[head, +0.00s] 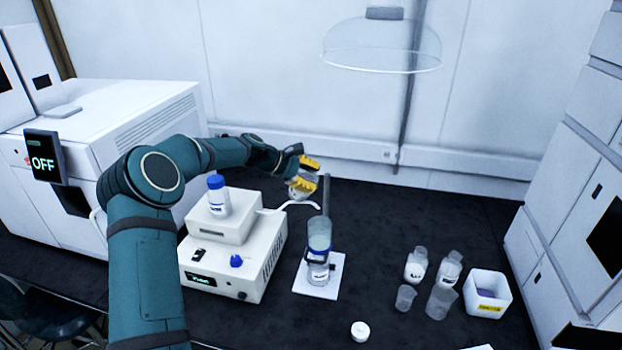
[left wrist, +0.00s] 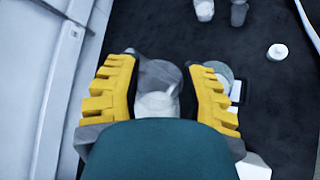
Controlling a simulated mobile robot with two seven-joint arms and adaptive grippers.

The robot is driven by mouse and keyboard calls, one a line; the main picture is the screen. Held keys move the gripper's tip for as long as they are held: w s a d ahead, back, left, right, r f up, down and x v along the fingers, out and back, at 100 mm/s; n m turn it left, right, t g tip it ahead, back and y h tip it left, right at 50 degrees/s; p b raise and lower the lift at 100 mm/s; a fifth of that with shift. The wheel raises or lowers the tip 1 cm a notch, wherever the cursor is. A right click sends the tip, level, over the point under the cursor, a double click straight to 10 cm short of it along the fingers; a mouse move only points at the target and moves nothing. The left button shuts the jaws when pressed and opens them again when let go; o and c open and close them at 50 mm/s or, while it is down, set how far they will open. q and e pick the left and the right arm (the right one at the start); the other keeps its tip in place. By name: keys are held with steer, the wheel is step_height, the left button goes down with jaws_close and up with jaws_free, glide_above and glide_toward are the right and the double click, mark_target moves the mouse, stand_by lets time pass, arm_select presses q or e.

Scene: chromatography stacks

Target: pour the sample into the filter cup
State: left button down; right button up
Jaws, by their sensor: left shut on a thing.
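My left gripper (head: 309,175), with yellow fingers, is shut on a clear container (head: 298,188). In the left wrist view the container (left wrist: 158,88) sits between the fingers (left wrist: 165,95), with whitish material inside; I take it to be the sample. It is held above the table, behind and slightly left of the filter cup. The clear filter cup (head: 319,233) stands upright on a labelled bottle (head: 318,270) on a white base plate (head: 314,289). In the left wrist view, the right finger partly hides the cup. My right gripper is out of view.
A white pump box (head: 222,268) with a blue-capped bottle (head: 217,200) on top stands left of the filter. Several clear bottles and beakers (head: 415,264) and a white bin (head: 487,294) stand at right. A white cap (head: 360,331) lies in front. A clear hood (head: 382,45) hangs above.

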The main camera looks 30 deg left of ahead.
arm_select(q)
steer(key=shift+d+f+y+b, duration=0.1)
steer(key=shift+f+y+b, duration=0.25)
steer(key=shift+b, duration=0.7)
steer(key=shift+m, duration=0.3)
steer(key=shift+s+f+t+y+b, duration=0.1)
steer(key=shift+f+t+y+b, duration=0.3)
steer(key=shift+b, duration=0.7)
steer(key=shift+r, duration=0.15)
steer(key=shift+d+f+m+y+b, duration=0.15)
steer(key=shift+f+m+y+b, duration=0.3)
steer(key=shift+b, duration=0.75)
steer(key=shift+s+d+f+m+t+y+b, duration=0.1)
steer(key=shift+f+m+t+y+b, duration=0.3)
steer(key=shift+b, duration=0.85)
